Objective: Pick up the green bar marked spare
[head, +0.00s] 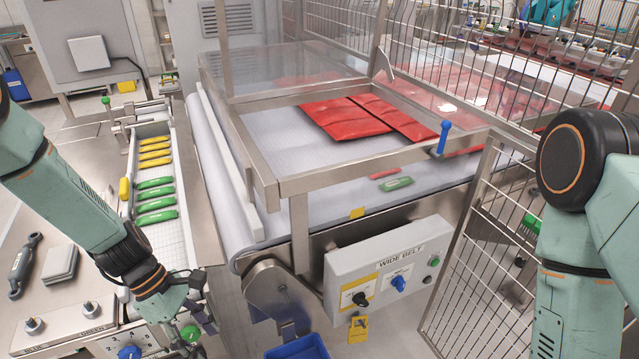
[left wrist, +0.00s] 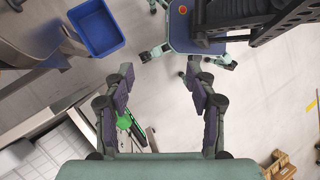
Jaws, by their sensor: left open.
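Several green bars (head: 156,201) lie side by side in the narrow tray (head: 176,152) at the left of the head view. Another green bar (head: 397,184) lies alone on the wide belt. I cannot read a spare mark on any of them. My left gripper (head: 203,319) is low in the head view, in front of the tray and well apart from the bars. In the left wrist view my left gripper (left wrist: 166,78) is open, with only floor between its fingertips. My right arm shows at the right of the head view, but its gripper is out of view.
Yellow bars (head: 155,151) lie behind the green ones in the tray. A metal frame (head: 262,172) with a clear cover stands over the belt, near red packs (head: 345,118). A wire fence (head: 495,210) is at the right. A blue bin (left wrist: 96,27) stands on the floor.

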